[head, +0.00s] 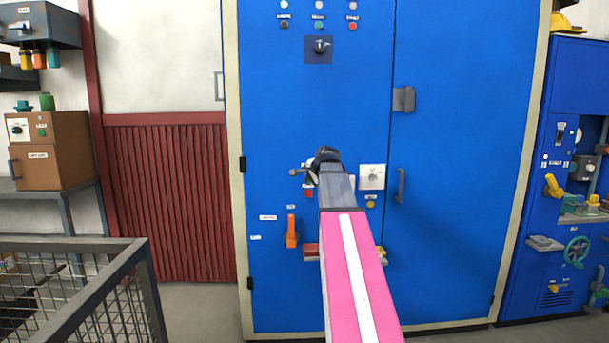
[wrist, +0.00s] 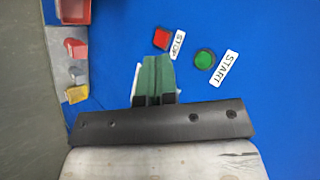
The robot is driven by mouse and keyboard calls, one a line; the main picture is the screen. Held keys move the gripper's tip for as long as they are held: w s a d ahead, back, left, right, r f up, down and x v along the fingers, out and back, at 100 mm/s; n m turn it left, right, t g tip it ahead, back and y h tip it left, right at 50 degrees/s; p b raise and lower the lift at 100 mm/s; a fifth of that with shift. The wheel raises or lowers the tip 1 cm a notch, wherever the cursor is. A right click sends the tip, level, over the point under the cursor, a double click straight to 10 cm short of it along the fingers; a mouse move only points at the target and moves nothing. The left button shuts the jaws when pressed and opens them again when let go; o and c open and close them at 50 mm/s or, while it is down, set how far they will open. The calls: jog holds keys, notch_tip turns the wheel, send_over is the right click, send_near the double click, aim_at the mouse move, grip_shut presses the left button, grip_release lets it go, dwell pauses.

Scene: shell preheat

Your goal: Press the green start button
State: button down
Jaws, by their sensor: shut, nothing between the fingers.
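The green start button (wrist: 204,60) is a round button in a dark ring on the blue cabinet face, with a white START label (wrist: 226,68) beside it in the wrist view. In the head view it does not show; my arm covers that part of the panel. My gripper (wrist: 157,62) is shut and empty, its green fingers together. In the wrist view the fingertips appear left of the green button and just below the red stop button (wrist: 161,39). Whether they touch the panel cannot be told. My gripper also shows dark in the head view (head: 312,177).
The blue cabinet (head: 460,120) has a selector switch (head: 319,47), a white dial plate (head: 372,177), an orange lever (head: 291,231) and a door handle (head: 400,186). A wire-mesh cart (head: 145,285) stands at the lower left. Another blue machine (head: 570,85) stands right.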

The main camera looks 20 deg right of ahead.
jog(key=shift+w, duration=0.1)
jog(key=w+d, duration=0.2)
jog(key=w, duration=0.6)
jog(key=shift+w+d, duration=0.15)
jog(key=shift+d, duration=0.05)
dwell(0.3)
jog(key=shift+w, duration=0.1)
dwell(1.8)
jog(key=shift+w+d, duration=0.15)
jog(key=shift+w, duration=0.15)
jog(key=shift+w+d, duration=0.1)
jog(key=shift+w, duration=0.3)
dwell(0.8)
jog(key=shift+s, duration=0.1)
jog(key=shift+s+a, duration=0.2)
jog(key=shift+s, duration=0.5)
jog(key=shift+s, duration=0.1)
jog(key=shift+s+a, duration=0.25)
jog(key=shift+s, duration=0.55)
jog(key=shift+s+a, duration=0.2)
jog(key=shift+s, duration=0.55)
jog(key=shift+s+a, duration=0.25)
jog(key=shift+s, duration=0.55)
